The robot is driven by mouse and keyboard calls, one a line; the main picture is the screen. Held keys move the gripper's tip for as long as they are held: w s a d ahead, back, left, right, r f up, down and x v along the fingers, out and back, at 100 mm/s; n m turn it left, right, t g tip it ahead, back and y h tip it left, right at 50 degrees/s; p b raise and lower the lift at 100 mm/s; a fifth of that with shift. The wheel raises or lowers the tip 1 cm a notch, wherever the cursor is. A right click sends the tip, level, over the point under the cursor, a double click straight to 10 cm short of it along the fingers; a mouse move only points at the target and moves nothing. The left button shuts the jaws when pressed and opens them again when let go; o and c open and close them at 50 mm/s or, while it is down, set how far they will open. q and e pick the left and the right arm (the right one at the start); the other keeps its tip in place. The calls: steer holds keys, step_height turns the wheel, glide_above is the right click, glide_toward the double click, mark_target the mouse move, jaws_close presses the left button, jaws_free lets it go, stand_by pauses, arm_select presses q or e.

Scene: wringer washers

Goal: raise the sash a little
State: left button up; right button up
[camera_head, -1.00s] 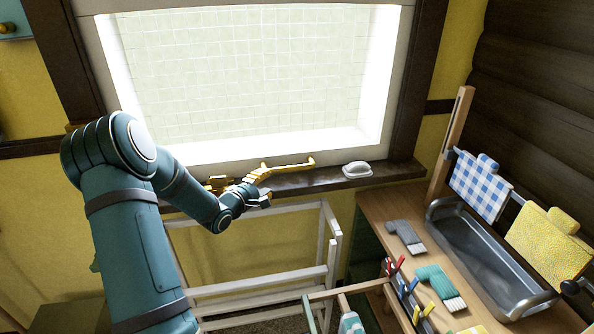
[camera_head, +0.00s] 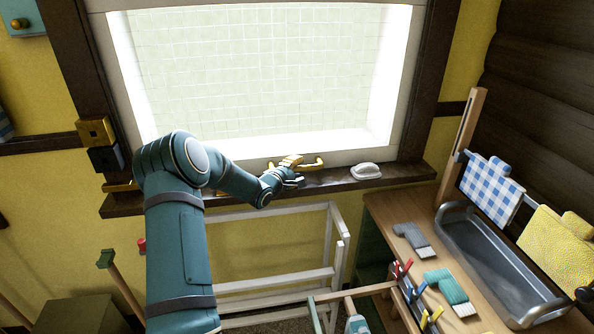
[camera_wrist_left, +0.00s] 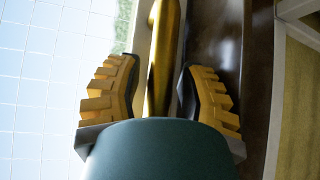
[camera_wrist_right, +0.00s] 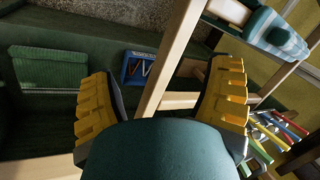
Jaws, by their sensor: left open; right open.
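The window sash (camera_head: 256,150) is a white frame around a bright, gridded pane, low over the dark sill. Its brass handle (camera_head: 312,163) is a bar along the bottom rail. My left gripper (camera_head: 291,163) is at the handle in the head view. In the left wrist view the brass bar (camera_wrist_left: 164,60) runs between the two open yellow fingers of that gripper (camera_wrist_left: 160,90), with gaps at both sides. My right gripper (camera_wrist_right: 165,90) shows only in its own wrist view, open, with a pale wooden bar beyond and between its fingers.
A white soap-like object (camera_head: 366,171) sits on the dark sill (camera_head: 400,176) right of the handle. A white rack (camera_head: 270,285) stands below. At right is a wooden counter (camera_head: 385,212) with brushes and a metal basin (camera_head: 480,250).

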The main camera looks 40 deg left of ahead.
arm_select(q)
jaws_close()
steer(key=shift+r, duration=0.1)
steer(key=p, duration=1)
glide_toward(298, 125)
steer(key=w+d, duration=0.3)
steer(key=w, duration=0.2)
steer(key=shift+s+r+p, duration=0.15)
steer(key=shift+r+p, duration=0.35)
steer(key=shift+r, duration=0.6)
steer(key=shift+c, duration=0.7)
jaws_free()
steer(key=shift+f, duration=0.1)
steer(key=shift+o, duration=0.7)
steer(key=shift+f, duration=0.2)
